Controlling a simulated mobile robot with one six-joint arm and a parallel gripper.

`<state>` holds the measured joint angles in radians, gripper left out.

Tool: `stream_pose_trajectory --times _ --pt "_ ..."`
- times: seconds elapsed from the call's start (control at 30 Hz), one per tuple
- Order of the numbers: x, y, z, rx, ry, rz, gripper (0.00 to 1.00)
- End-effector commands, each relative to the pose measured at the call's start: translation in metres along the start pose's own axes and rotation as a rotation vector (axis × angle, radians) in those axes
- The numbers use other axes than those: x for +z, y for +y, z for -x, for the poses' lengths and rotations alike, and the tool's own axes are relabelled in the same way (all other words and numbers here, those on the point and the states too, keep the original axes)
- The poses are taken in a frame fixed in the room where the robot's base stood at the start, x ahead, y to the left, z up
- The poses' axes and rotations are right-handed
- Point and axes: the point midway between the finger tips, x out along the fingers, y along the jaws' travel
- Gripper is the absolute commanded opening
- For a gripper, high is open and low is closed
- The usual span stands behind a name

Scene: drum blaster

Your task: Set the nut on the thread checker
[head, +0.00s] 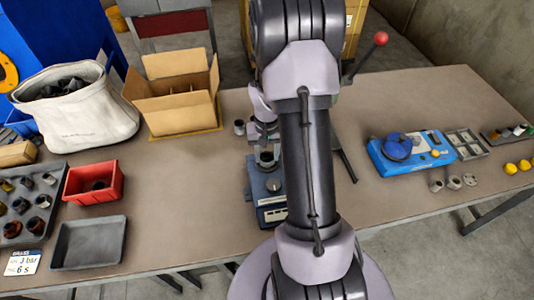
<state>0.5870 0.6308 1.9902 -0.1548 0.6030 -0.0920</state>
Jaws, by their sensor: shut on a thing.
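A small blue-grey device (262,205) with a dial and a pale label stands on the table just left of my arm; it looks like the thread checker. My gripper (266,153) is directly over the top of this device, pointing down. It is shut on a small grey part (267,160), which looks like the nut. The part is at or just above the device's top; I cannot tell whether they touch. My arm hides the right side of the device.
On the left are a cardboard box (178,108), a white sack (85,120), a red bin (95,193), an empty grey tray (90,245) and a parts tray (50,222). A loose grey part (239,127) stands behind the device. A blue machine (440,150) stands right.

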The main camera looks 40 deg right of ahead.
Motion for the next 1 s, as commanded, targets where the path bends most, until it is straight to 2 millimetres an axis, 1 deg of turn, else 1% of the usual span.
stream_pose_trajectory --times 0.5,0.53,0.57,0.87,1.0 --pt "0.0 0.0 -0.011 0.0 0.001 0.0 0.0" --pt "0.0 0.0 -0.011 0.0 0.001 0.0 0.47" --pt "0.0 0.0 -0.01 0.0 0.001 0.0 0.5" --pt "0.0 0.0 -0.009 0.0 0.0 0.0 0.5" --pt "0.0 0.0 0.001 0.0 0.0 0.0 0.5"
